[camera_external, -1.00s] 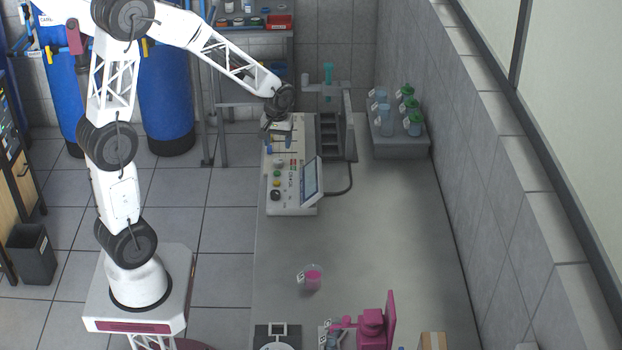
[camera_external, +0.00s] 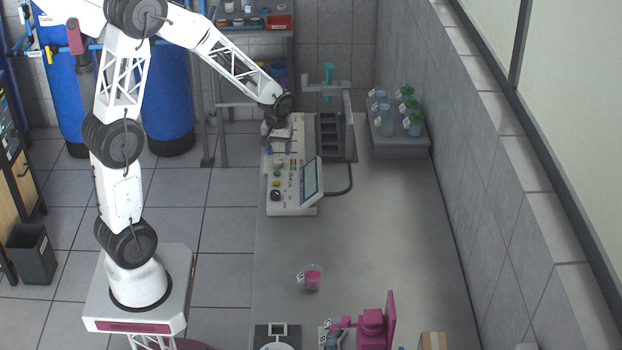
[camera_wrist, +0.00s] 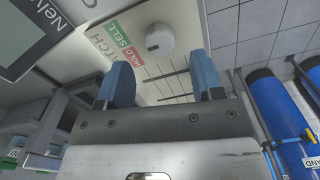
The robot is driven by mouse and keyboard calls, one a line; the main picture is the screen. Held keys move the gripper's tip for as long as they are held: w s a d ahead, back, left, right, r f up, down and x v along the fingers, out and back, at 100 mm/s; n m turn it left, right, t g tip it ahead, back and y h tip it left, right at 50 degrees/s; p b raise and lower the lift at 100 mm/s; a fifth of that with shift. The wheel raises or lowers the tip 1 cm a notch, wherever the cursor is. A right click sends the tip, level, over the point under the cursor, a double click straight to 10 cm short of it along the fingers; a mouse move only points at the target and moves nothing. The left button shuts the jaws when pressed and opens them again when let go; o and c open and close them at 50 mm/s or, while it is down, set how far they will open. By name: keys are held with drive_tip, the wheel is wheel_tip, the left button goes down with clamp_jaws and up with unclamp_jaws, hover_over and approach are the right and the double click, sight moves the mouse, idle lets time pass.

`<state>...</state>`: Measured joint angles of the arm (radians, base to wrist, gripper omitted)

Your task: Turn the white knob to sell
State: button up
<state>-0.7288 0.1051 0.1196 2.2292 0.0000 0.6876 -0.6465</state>
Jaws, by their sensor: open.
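The white knob (camera_wrist: 160,40) shows in the wrist view as a round cap on the pale panel face, close to the green SELL label (camera_wrist: 118,33) and red HOLD label (camera_wrist: 133,55). I cannot tell which way it points. My gripper (camera_wrist: 162,82) has two blue fingertips spread wide, with nothing between them. The knob lies beyond the fingertips, roughly in line with the gap and apart from them. In the external view, my gripper (camera_external: 278,148) is over the far part of the control panel (camera_external: 282,208), just beyond the small white knob (camera_external: 279,162).
A tilted screen (camera_external: 309,181) stands on the panel's right side. A dark rack (camera_external: 329,138) is right of the gripper. Green-lidded bottles (camera_external: 415,125) stand at the back right.

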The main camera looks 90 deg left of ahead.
sight(278, 160)
drive_tip(key=shift+f, duration=2.45)
drive_tip(key=shift+c, duration=0.2)
drive_tip(key=c, duration=0.9)
drive_tip(key=shift+m, duration=0.5)
drive_tip(key=m, duration=0.3)
drive_tip(key=shift+m, duration=2.4)
